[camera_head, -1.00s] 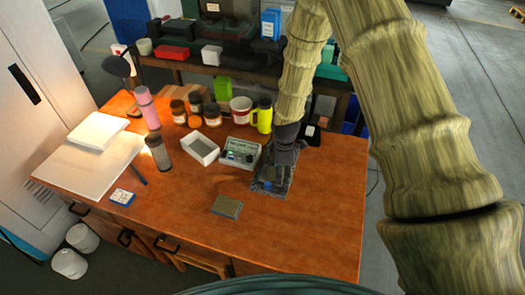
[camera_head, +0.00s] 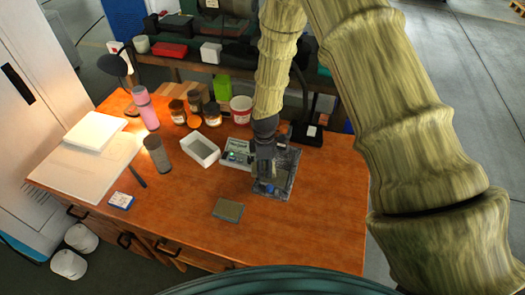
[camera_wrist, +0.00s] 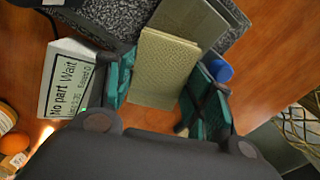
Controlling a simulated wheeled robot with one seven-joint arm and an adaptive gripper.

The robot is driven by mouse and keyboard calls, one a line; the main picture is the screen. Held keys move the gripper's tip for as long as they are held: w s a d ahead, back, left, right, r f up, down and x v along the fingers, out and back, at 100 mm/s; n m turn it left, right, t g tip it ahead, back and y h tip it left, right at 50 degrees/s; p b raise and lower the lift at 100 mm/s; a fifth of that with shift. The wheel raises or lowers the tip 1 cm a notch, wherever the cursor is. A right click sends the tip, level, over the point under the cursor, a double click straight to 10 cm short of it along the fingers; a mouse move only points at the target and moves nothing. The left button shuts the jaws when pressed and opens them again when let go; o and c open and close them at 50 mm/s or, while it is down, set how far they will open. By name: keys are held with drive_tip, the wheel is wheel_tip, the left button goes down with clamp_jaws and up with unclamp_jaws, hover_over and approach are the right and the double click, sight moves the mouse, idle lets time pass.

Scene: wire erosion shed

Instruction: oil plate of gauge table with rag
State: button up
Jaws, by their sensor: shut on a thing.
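The gauge table is a dark grey speckled slab (camera_head: 288,168) on the orange wooden desk, also at the top of the wrist view (camera_wrist: 105,15). Its smooth grey-green plate (camera_wrist: 198,18) shows just beyond my fingers. My gripper (camera_head: 263,180) is low over the left part of the slab. In the wrist view its teal fingers (camera_wrist: 160,95) are shut on a pale olive, woven-looking folded rag (camera_wrist: 165,62). The rag overlaps the plate's edge in that view; I cannot tell whether they touch. A blue round knob (camera_wrist: 219,70) is beside the right finger.
A display box (camera_head: 237,153) reading "No part Wait" stands close left of my gripper. A white open tray (camera_head: 201,150), jars (camera_head: 212,114) and a red-white mug (camera_head: 241,109) are behind. A flat dark-green rectangular pad (camera_head: 228,209) lies in front. The front right desk is clear.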

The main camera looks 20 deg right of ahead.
wheel_tip(320, 180, up, 3)
drive_tip(key=shift+s+r+p, duration=0.15)
drive_tip(key=shift+r+p, duration=0.05)
drive_tip(key=shift+p, duration=0.5)
drive_tip(key=shift+r+p, duration=0.45)
drive_tip(key=shift+r, duration=0.15)
drive_tip(key=shift+r+p, duration=0.55)
drive_tip(key=shift+r, duration=0.5)
